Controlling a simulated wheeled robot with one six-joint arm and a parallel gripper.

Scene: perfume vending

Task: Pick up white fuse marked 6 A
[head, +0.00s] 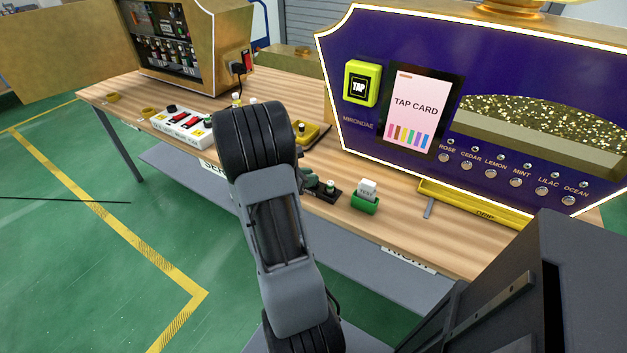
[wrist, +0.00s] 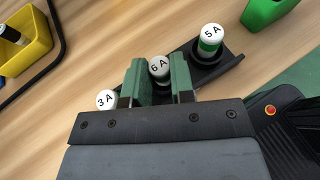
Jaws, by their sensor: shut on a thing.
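The white fuse marked 6 A (wrist: 159,67) stands between the two green fingers of my gripper (wrist: 161,82) in the wrist view. The gripper is shut on it. The fuse still sits in line with its neighbours over the black holder (wrist: 222,72); its lower part is hidden by the fingers. A white fuse marked 5 A (wrist: 208,38) with a green band stands to its right in the holder. A white fuse marked 3 A (wrist: 106,99) stands to its left, partly hidden. In the head view my arm covers most of this spot, and the holder (head: 328,194) shows beside it.
A green block with a white top (head: 366,197) stands right of the holder. A yellow tray (head: 309,131) lies behind my arm. A white panel with coloured parts (head: 183,126) is at left. The purple vending machine (head: 385,179) stands along the back right of the wooden table.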

